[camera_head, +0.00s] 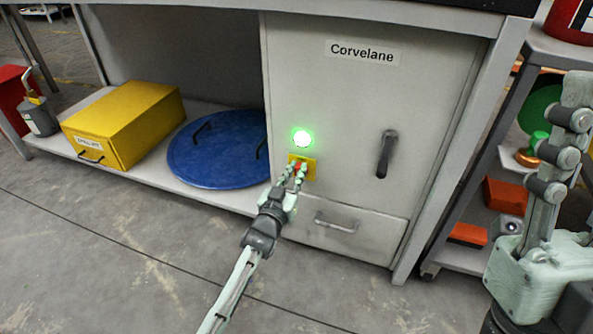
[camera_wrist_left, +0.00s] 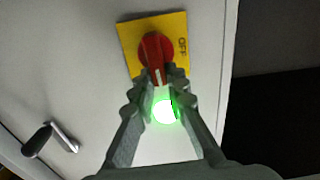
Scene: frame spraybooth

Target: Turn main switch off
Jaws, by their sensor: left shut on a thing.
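The main switch is a red rotary knob (camera_wrist_left: 156,48) on a yellow plate (camera_wrist_left: 182,28) marked OFF. It is on the front of the grey cabinet (camera_head: 350,85) labelled Corvelane. In the head view the yellow plate (camera_head: 309,169) shows behind my left fingers. My left gripper (camera_head: 294,176) is shut on the knob. In the left wrist view its fingertips (camera_wrist_left: 158,84) are at the knob's near part, where a pale mark shows. A green lamp (camera_head: 303,138) glows above the switch. My right gripper (camera_head: 563,145) stands upright at the right edge, seen side-on; its opening is unclear.
The cabinet has a dark door handle (camera_head: 387,153) and a drawer handle (camera_head: 336,222). A yellow box (camera_head: 125,120) and a blue round lid (camera_head: 215,150) lie on the low shelf at left. A rack with orange boxes (camera_head: 507,196) stands at right. The front floor is clear.

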